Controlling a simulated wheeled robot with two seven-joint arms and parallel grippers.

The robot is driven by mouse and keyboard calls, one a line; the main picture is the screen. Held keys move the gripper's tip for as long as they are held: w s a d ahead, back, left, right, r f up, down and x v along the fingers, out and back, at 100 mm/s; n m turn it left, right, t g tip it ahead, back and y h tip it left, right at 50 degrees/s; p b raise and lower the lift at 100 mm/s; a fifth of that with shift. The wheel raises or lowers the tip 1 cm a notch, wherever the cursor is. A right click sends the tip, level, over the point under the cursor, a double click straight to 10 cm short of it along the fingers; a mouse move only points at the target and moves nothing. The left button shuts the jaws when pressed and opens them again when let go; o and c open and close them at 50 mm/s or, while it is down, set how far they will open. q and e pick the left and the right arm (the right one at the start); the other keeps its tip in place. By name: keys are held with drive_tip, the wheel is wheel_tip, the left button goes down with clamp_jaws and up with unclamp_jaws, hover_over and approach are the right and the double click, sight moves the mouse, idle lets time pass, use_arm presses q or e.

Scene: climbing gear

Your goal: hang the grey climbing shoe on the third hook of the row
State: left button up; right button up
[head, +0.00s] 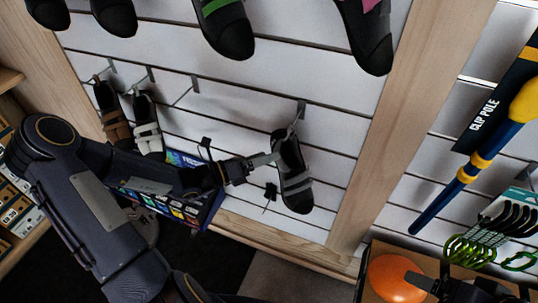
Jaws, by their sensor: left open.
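The grey climbing shoe (293,178) hangs toe down at the right of the slatted wall, below a hook (299,110). My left gripper (266,159) is open, with its fingertips at the shoe's upper left side. I cannot tell whether they touch it. In the row to the left, a brown shoe (113,118) hangs on the first hook (104,72) and a white-strapped shoe (147,128) on the second hook (147,78). The third hook (187,90) is bare. My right gripper (425,284) shows partly at the bottom right; its jaws are unclear.
Several larger shoes (225,27) hang along the top. A colourful box (190,205) stands behind my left arm. A wooden post (385,130) divides the wall. To its right are a blue and yellow clip pole (466,172), green carabiners (468,250) and an orange rounded thing (393,278).

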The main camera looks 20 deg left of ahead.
sight(286, 153)
use_arm(q)
drive_tip(key=x, duration=0.7)
drive_tip(key=shift+w+d, duration=0.15)
drive_tip(key=shift+w, duration=0.05)
drive_tip(key=shift+c, duration=0.3)
drive_tip(key=c, duration=1.1)
drive_tip(key=shift+c, duration=0.2)
